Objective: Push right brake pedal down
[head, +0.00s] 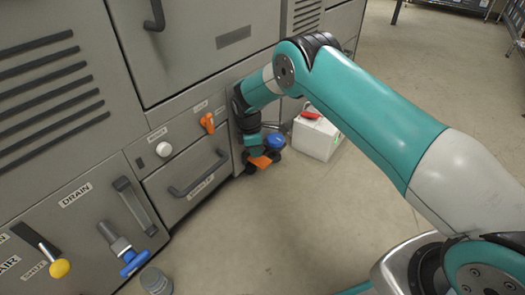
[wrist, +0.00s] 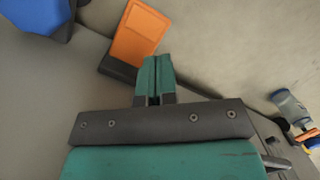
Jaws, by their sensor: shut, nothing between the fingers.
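An orange brake pedal (head: 260,161) sticks out low by the foot of the grey machine, just above the floor. In the wrist view the pedal (wrist: 138,32) is a flat orange plate with a raised rim, on a dark mount. My gripper (head: 252,140) points down beside the machine's corner, close above the pedal. In the wrist view its teal fingers (wrist: 153,62) are shut together and empty, with their tips near the pedal's lower right edge. I cannot tell whether they touch it.
A blue-topped part (head: 275,140) stands right behind the pedal. A white box (head: 317,137) with a red item on top sits to the right. The machine front has a drawer handle (head: 198,180), an orange knob (head: 207,122) and a blue valve handle (head: 134,262). The floor right is clear.

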